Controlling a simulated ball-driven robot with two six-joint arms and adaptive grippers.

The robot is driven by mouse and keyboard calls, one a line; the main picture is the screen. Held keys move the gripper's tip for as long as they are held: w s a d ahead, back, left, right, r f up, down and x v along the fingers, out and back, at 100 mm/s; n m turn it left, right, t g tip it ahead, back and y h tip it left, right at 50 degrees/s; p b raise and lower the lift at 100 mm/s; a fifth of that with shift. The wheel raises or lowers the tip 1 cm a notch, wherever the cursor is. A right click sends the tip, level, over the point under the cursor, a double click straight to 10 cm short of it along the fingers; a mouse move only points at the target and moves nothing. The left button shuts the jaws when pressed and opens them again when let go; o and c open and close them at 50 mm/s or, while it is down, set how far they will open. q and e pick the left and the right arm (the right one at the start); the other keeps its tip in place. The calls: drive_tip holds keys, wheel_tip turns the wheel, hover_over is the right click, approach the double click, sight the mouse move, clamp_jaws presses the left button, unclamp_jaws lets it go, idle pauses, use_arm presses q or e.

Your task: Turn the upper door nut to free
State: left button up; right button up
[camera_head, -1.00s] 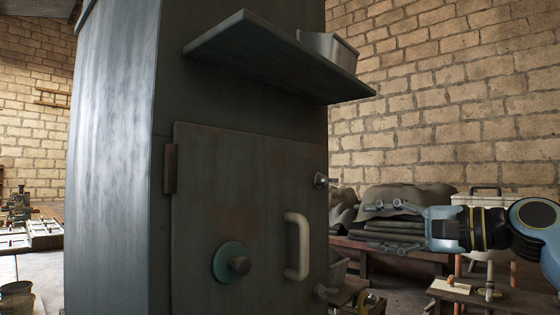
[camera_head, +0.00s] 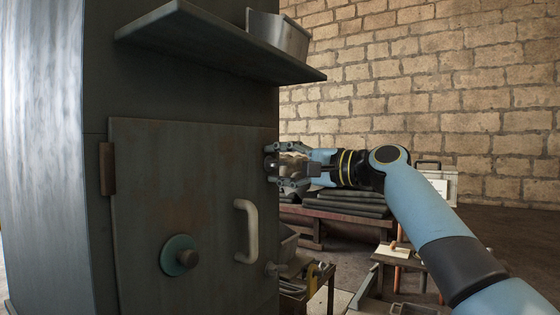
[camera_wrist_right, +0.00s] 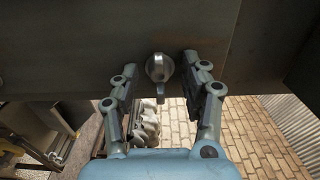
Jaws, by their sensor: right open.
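The upper door nut (camera_head: 270,164) is a small metal piece at the right edge of the dark cabinet door (camera_head: 185,170). In the right wrist view the nut (camera_wrist_right: 159,67) has a rounded metal head with a short tab pointing down. My right gripper (camera_head: 281,167) is open at the nut, having come from the right. In the wrist view its two fingers (camera_wrist_right: 158,75) stand on either side of the nut, with gaps showing on both sides. A lower nut (camera_head: 272,269) sits lower on the same door edge. My left gripper is not in view.
A pale curved handle (camera_head: 247,230) and a round knob with a teal disc (camera_head: 180,256) stick out from the door. A shelf (camera_head: 200,40) with a metal bin (camera_head: 280,35) juts out above. Benches with stacked dark sheets (camera_head: 345,203) stand behind my right arm.

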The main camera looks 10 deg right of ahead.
drive_tip(key=shift+c, duration=0.4)
clamp_jaws()
drive_tip(key=shift+f+n+b, duration=0.15)
drive_tip(key=shift+n+b, duration=8.4)
drive_tip(key=shift+n, duration=0.35)
